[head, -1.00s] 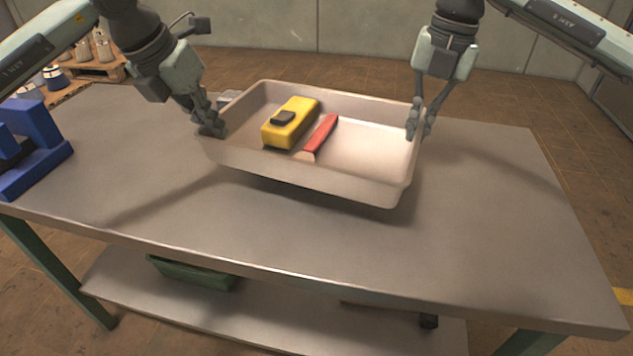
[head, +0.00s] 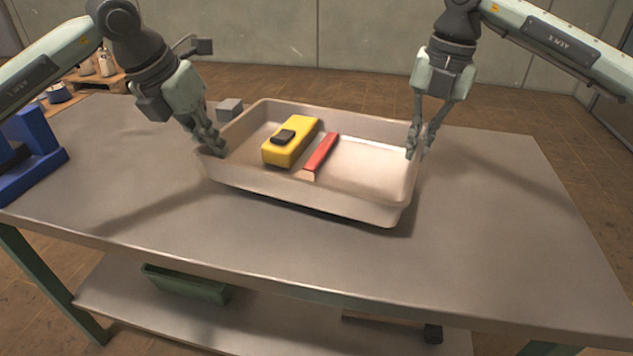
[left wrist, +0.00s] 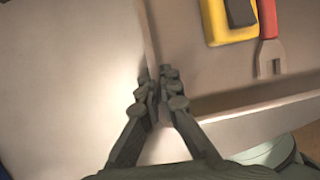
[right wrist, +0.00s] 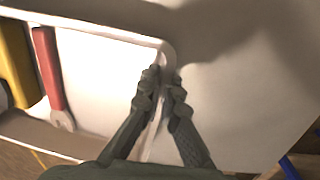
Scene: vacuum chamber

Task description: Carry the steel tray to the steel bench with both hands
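The steel tray (head: 300,192) is a shallow, pale metal pan over the middle of the steel bench (head: 490,230). A yellow block-like device (head: 301,137) with a black part and a red-handled tool (head: 321,154) lie inside it. My left gripper (head: 216,148) is shut on the tray's left rim; its fingers straddle the wall in the left wrist view (left wrist: 160,78). My right gripper (head: 418,152) is shut on the right rim, seen also in the right wrist view (right wrist: 161,78). The tray is about level, very low over the bench top; I cannot tell whether its underside touches.
A small grey block (head: 230,107) sits on the bench just behind the tray's left side. A blue stand (head: 30,160) is at the bench's left end. The bench's right side and front strip are clear. A green bin (head: 187,285) is on the lower shelf.

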